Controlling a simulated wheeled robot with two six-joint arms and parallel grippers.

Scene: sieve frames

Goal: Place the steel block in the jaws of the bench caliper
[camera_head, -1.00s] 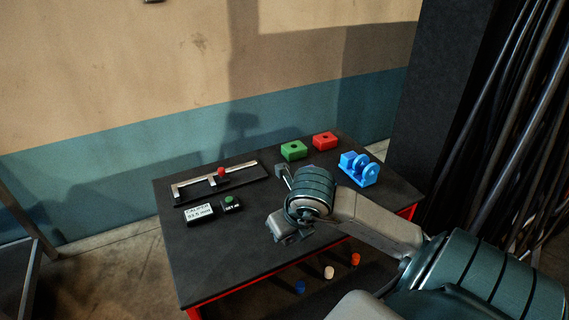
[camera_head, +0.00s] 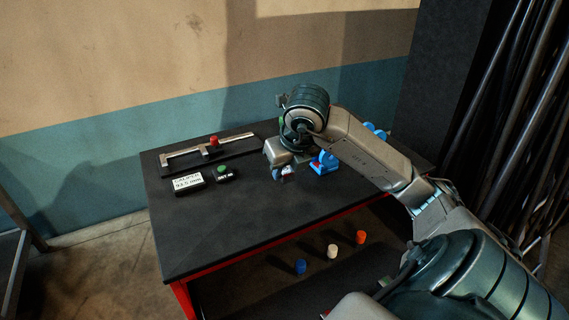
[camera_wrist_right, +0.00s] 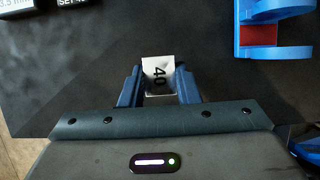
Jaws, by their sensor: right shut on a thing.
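My right gripper (camera_head: 284,170) is shut on the steel block, over the table's middle right. In the right wrist view the block (camera_wrist_right: 158,74) shows a pale face marked "40" between the two blue fingers (camera_wrist_right: 159,88). In the head view the block is small and mostly hidden by the gripper. Its exact height above the table is hard to tell. The bench caliper (camera_head: 185,154) lies at the table's back left, with a silver beam, a red knob (camera_head: 213,141) and a gap between its jaws. It is well to the left of my gripper. My left gripper is not in view.
The table's front left (camera_head: 215,235) is clear.

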